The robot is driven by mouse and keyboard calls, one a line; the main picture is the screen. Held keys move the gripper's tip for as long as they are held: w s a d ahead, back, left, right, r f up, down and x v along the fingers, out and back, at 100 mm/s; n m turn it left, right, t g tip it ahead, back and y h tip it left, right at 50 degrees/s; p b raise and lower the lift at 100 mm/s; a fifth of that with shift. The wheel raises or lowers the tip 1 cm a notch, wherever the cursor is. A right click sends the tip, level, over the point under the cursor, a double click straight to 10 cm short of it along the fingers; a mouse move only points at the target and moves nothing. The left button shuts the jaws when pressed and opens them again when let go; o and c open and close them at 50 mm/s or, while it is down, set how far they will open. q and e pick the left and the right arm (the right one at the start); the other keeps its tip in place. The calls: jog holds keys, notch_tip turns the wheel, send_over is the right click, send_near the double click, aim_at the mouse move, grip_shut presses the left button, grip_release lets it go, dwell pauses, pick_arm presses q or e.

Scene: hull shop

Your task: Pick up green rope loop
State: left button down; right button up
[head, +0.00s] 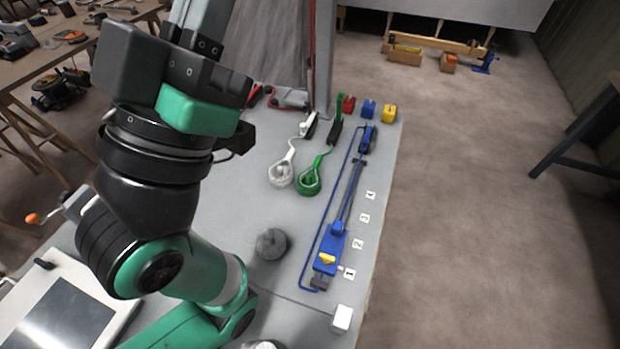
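The green rope loop (309,184) lies on the grey bench top, right of a white rope loop (280,176). Its round coil is at the near end and its green tail runs away toward the back, to a dark green piece (334,132). The loop is in plain view and nothing touches it from above. One of my arms fills the left of the head view, left of both loops. No gripper fingers can be made out, so neither gripper is in view.
A long blue tool (332,246) lies right of the loops, beside numbered tags. A grey round weight (271,243) and a white block (342,318) stand nearer.

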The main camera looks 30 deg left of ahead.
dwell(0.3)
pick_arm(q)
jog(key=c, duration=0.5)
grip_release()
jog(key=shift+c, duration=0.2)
